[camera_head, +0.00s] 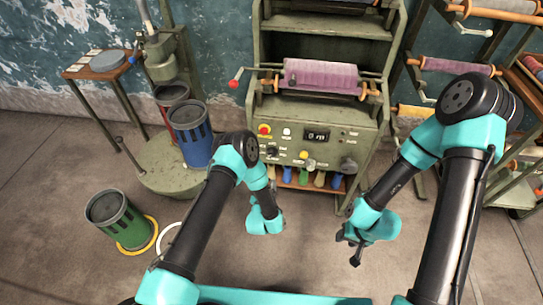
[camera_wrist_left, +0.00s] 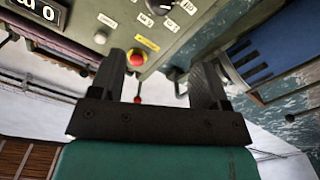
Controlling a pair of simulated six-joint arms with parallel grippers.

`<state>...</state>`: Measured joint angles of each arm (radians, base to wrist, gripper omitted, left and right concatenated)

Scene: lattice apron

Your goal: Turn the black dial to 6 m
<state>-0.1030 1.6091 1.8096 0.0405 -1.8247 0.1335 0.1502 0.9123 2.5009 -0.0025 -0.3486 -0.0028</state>
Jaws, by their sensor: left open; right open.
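The green machine's control panel (camera_head: 310,140) stands in front of me, with a small display (camera_head: 316,135) that seems to read 0 m. A black dial (camera_head: 271,152) sits low on the panel's left, below the red button; it is partly cut off at the top of the left wrist view (camera_wrist_left: 160,5). A larger dark knob (camera_head: 348,165) is at the panel's lower right; I cannot tell which one the task means. My left gripper (camera_wrist_left: 160,78) is open and empty, facing the panel, apart from the dial. My right gripper (camera_head: 348,248) is open and empty, low at the right.
The red button (camera_wrist_left: 137,58) shows between my left fingers. A purple roll (camera_head: 320,76) lies above the panel, with a red-knobbed handle at its left. A blue bin (camera_head: 191,135) and a green bin (camera_head: 120,220) stand left. Racks (camera_head: 455,66) of rolls stand right.

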